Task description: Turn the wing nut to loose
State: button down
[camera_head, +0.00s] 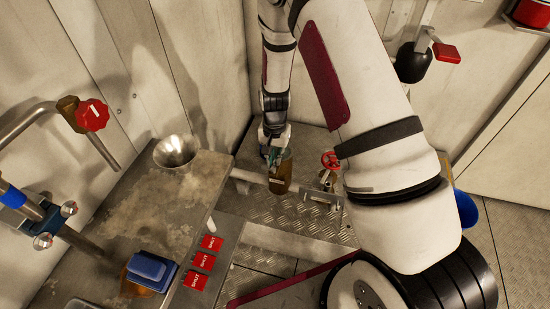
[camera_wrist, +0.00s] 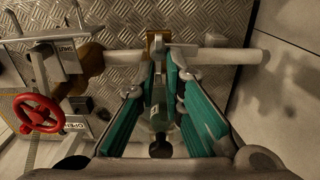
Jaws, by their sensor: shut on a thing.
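My gripper (camera_head: 272,154) reaches down to a brass-coloured fitting (camera_head: 283,174) on a horizontal pipe, low by the back wall. In the wrist view my gripper (camera_wrist: 162,78) has its teal-padded fingers on either side of a narrow grey piece (camera_wrist: 160,106), which I take to be the wing nut. The fingers are closed on it. Its outline is partly hidden by the fingers, so I cannot tell its exact angle. A dark round end shows at its near side. The brass fitting (camera_wrist: 155,42) sits just beyond the fingertips.
A red handwheel (camera_head: 331,160) stands right of the fitting; it shows at left in the wrist view (camera_wrist: 38,113). The pipe (camera_wrist: 225,56) runs across above the tread-plate floor. A worn bench (camera_head: 120,215) with a metal funnel (camera_head: 175,151) and red tags (camera_head: 203,262) is at left.

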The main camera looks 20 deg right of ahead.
jog(key=shift+s+f+n, duration=0.15)
jog(key=shift+s+n, duration=0.15)
jog(key=shift+s, duration=0.05)
jog(key=c, duration=1.7)
grip_release()
jog(key=shift+w, duration=0.15)
notch_tip(320, 180, up, 12)
jog(key=shift+r, duration=0.1)
